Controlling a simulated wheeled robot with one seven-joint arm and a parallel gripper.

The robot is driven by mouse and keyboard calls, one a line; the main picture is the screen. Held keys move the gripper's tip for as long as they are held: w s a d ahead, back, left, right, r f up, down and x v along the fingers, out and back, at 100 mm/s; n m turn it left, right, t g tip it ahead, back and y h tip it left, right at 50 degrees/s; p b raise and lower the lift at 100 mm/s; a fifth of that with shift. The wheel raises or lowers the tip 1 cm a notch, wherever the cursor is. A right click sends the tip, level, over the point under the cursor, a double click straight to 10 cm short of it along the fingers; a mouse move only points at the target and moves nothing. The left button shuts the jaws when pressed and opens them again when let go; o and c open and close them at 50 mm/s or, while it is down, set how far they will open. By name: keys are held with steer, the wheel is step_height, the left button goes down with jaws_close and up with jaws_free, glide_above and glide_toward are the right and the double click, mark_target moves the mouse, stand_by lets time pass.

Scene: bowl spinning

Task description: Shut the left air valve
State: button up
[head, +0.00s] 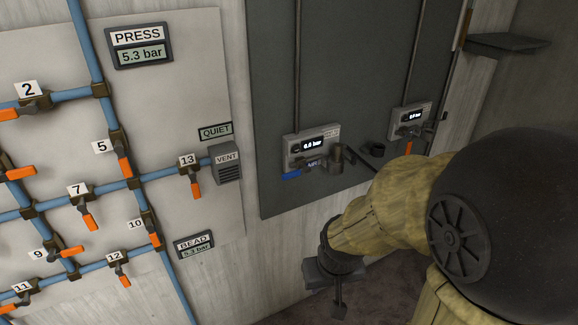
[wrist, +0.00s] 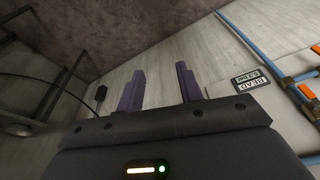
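Two small air units hang on a dark grey panel (head: 355,60) in the head view. The left unit (head: 309,146) has a lit display, seemingly 6.0 bar, and a blue lever (head: 291,175) lying roughly level below it. The right unit (head: 411,117) has a lit display too small to read surely and an orange lever (head: 408,147) pointing down. My gripper (wrist: 160,88) shows two purple fingers standing apart with nothing between them. In the head view my gripper's dark body hangs low, below and apart from both units; its fingers are not clear there.
At left, a pale board (head: 215,60) carries blue pipes with numbered orange-handled valves, a PRESS display (head: 139,55) at 5.3 bar and a vent box (head: 227,164). The BEAD display (wrist: 251,80) shows upside down in the wrist view. A shelf (head: 508,43) juts out top right.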

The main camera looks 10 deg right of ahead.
steer(key=shift+w, duration=0.2)
steer(key=o, duration=0.7)
steer(key=shift+w+d+f, duration=0.1)
steer(key=shift+w+f, duration=0.05)
steer(key=shift+w, duration=0.2)
steer(key=o, duration=0.4)
steer(key=w+d+t+b, duration=0.1)
steer(key=w+t, duration=0.1)
steer(key=w, duration=0.2)
steer(key=w+d+f+t+b, duration=0.1)
steer(key=w, duration=0.3)
steer(key=w+d+f+t+b, duration=0.1)
steer(key=w+d+t+b, duration=0.1)
steer(key=w, duration=0.2)
steer(key=shift+w+f+n+t, duration=0.15)
steer(key=shift+w+n+t, duration=0.05)
steer(key=shift+n+t, duration=0.1)
steer(key=w+n+t+y+b, duration=0.1)
steer(key=w+t+y+b, duration=0.1)
steer(key=w+t, duration=0.1)
steer(key=w+r+n+t+y+b, duration=0.1)
steer(key=w+t, duration=0.2)
steer(key=w, duration=0.1)
steer(key=w+d+r+n+t+y+b, duration=0.1)
steer(key=w+t+y+b, duration=0.1)
steer(key=w+t, duration=0.1)
steer(key=shift+w+r+y+b, duration=0.1)
steer(key=shift+w+y+b, duration=0.2)
steer(key=shift+w+b, duration=0.1)
